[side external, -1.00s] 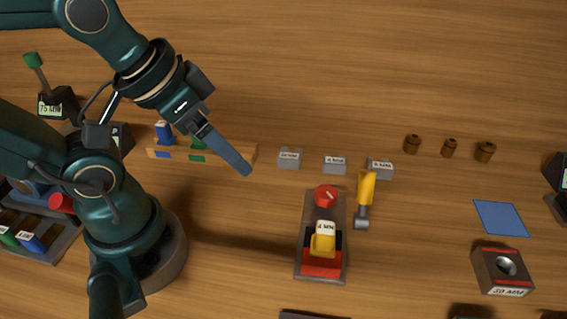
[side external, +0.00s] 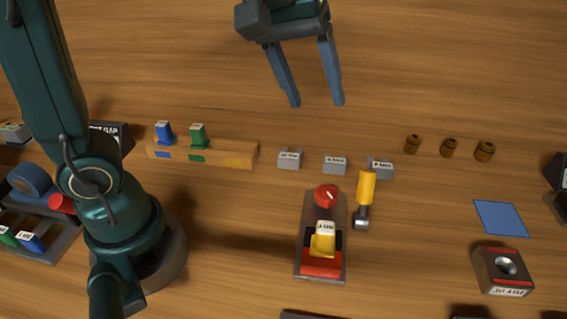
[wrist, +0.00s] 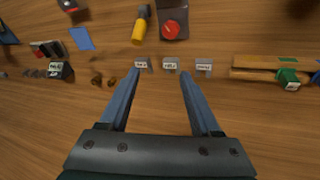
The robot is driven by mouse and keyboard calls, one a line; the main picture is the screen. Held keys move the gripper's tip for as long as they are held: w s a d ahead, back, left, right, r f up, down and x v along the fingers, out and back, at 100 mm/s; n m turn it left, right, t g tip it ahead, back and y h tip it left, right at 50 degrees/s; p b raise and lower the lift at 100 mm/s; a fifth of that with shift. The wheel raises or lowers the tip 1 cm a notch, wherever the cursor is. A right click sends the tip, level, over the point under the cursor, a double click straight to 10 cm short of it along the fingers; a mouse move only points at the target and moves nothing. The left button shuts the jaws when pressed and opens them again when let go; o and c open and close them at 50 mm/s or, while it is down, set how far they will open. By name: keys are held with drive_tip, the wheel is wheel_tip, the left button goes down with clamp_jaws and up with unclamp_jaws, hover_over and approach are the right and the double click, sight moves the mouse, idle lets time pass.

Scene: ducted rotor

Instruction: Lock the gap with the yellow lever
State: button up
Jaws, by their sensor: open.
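A yellow lever-like handle (side external: 366,188) with a grey end (side external: 361,223) is right of a dark grey fixture (side external: 309,225); the handle also shows in the wrist view (wrist: 139,31). I cannot tell how the handle is mounted. The fixture carries a red knob (side external: 326,195) with a white mark, and a yellow block (side external: 323,241) with a white label above a red part. My gripper (side external: 317,104) is open and empty over bare wood, behind the row of grey blocks and apart from the handle. Its two fingers also show in the wrist view (wrist: 160,71).
Labelled grey blocks (side external: 335,165) stand between my gripper and the fixture. A wooden rack (side external: 220,155) holds a blue piece (side external: 164,132) and a green piece (side external: 198,135). Brown cylinders (side external: 449,148), a blue mat (side external: 500,217) and a labelled grey block with a round hollow (side external: 503,270) are at right.

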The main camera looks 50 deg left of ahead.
drive_tip(key=n+g, duration=0.1)
drive_tip(key=g, duration=0.1)
approach(367, 173)
drive_tip(key=w+a+f, duration=0.1)
drive_tip(key=f, duration=0.1)
drive_tip(key=shift+m+g, duration=0.3)
drive_tip(key=shift+g, duration=0.4)
drive_tip(key=f, duration=0.3)
drive_tip(key=d+f, duration=0.1)
drive_tip(key=f, duration=0.2)
drive_tip(key=d+f, duration=0.1)
drive_tip(key=f, duration=0.2)
drive_tip(key=shift+w+d+f, duration=0.1)
drive_tip(key=shift+w+f, duration=0.1)
drive_tip(key=shift+w, duration=0.2)
drive_tip(key=shift+f, duration=0.6)
clamp_jaws()
drive_tip(key=shift+r, duration=0.1)
